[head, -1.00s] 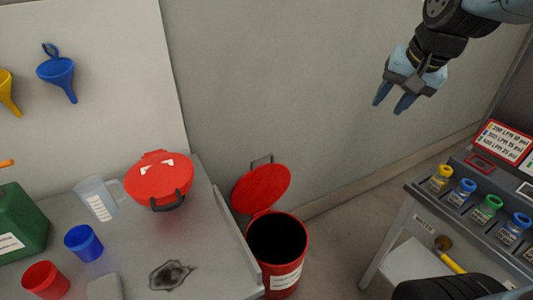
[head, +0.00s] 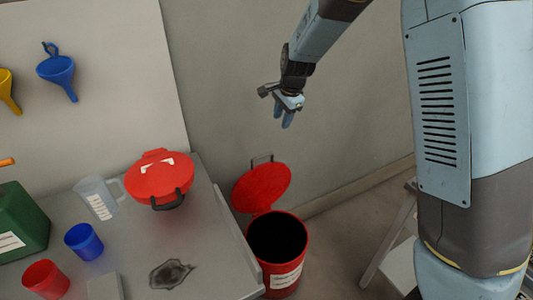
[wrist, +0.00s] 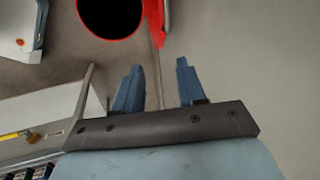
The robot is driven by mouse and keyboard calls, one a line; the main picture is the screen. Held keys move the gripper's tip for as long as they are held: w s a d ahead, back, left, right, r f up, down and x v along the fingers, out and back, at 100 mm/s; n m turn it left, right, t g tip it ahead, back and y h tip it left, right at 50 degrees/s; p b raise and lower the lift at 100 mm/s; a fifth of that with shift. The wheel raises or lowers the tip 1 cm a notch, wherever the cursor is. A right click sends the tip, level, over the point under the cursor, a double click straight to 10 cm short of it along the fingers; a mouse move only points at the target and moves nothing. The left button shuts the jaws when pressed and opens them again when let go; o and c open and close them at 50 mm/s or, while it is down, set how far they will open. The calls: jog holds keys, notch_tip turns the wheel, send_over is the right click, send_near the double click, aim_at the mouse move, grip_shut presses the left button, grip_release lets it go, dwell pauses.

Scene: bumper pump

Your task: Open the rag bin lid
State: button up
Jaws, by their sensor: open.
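The red rag bin (head: 284,272) stands on the floor beside the grey workbench, with a white label on its front and a dark opening. Its red lid (head: 262,187) is raised and leans back toward the wall, with a grey handle (head: 262,160) at its top. My gripper (head: 284,122) is open and empty, above and behind the bin, pointing down and apart from the lid. In the wrist view my gripper's fingers (wrist: 158,82) are spread, and the bin's dark opening (wrist: 110,10) with a red rim shows at the top, cut by the frame edge.
The workbench (head: 215,270) at left holds a red lidded bowl (head: 158,178), a clear jug (head: 97,197), a blue cup (head: 84,242), a red cup (head: 45,279) and a green can (head: 20,225). My arm hides much of the right side. The wall is close behind the bin.

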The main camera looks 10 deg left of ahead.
jog(key=w+a+f, duration=0.1)
jog(key=a+f, duration=0.3)
jog(key=f, duration=0.1)
jog(key=m, duration=0.1)
send_near(263, 156)
jog(key=x, duration=0.8)
jog(key=shift+w+a, duration=0.1)
jog(key=shift+w, duration=0.1)
jog(key=shift+r, duration=0.1)
jog(key=shift+c, duration=0.3)
grip_shut()
